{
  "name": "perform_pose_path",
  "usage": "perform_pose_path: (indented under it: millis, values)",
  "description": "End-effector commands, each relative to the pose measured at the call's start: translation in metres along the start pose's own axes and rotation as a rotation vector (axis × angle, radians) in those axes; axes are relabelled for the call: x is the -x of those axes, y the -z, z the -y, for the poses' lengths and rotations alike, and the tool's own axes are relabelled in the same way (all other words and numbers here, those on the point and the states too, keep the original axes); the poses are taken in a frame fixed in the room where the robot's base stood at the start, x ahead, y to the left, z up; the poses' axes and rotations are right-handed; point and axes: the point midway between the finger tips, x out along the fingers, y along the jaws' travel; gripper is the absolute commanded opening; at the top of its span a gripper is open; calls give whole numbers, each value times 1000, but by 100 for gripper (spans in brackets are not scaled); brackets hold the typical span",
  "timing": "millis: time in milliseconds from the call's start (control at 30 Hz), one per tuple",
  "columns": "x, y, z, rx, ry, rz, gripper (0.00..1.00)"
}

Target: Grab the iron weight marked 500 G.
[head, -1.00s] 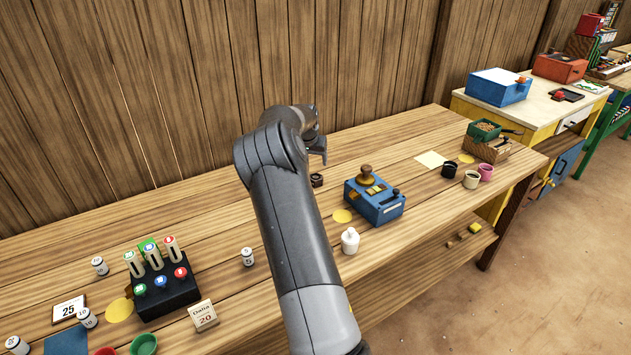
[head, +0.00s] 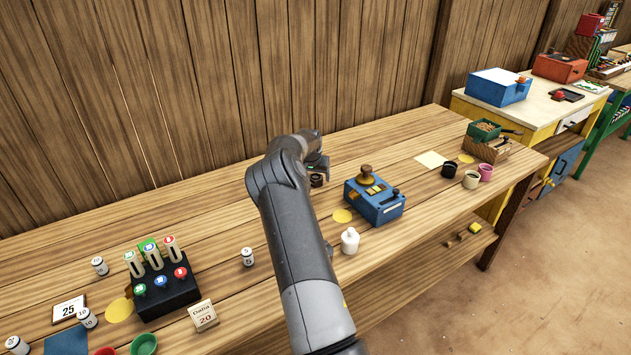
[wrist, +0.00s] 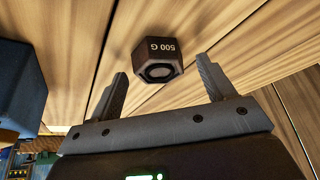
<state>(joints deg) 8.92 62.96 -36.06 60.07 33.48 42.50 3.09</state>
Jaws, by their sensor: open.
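The iron weight (wrist: 160,58) is a dark hexagonal block marked 500 G, with a round recess in the face toward the camera. It sits on the wooden table, and in the head view (head: 317,180) it shows small and partly covered by my gripper. My gripper (wrist: 162,88) is open and empty in the wrist view. The weight lies just beyond the fingertips, between their lines, and no finger is seen touching it. In the head view my gripper (head: 318,168) is over or right beside the weight.
A blue box with a brass-coloured knob (head: 374,199) stands right of the weight; its blue side (wrist: 20,85) shows at the left of the wrist view. A white bottle (head: 350,241) stands nearer the front.

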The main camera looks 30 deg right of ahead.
Motion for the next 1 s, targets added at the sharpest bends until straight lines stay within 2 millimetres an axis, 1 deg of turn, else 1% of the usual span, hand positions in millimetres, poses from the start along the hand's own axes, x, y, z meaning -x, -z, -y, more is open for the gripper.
perform_pose_path:
  millis: [100,333,1000]
  values:
    - [-6,0,0,0,0,-1,75]
    - [-6,0,0,0,0,-1,74]
    - [-6,0,0,0,0,0,20]
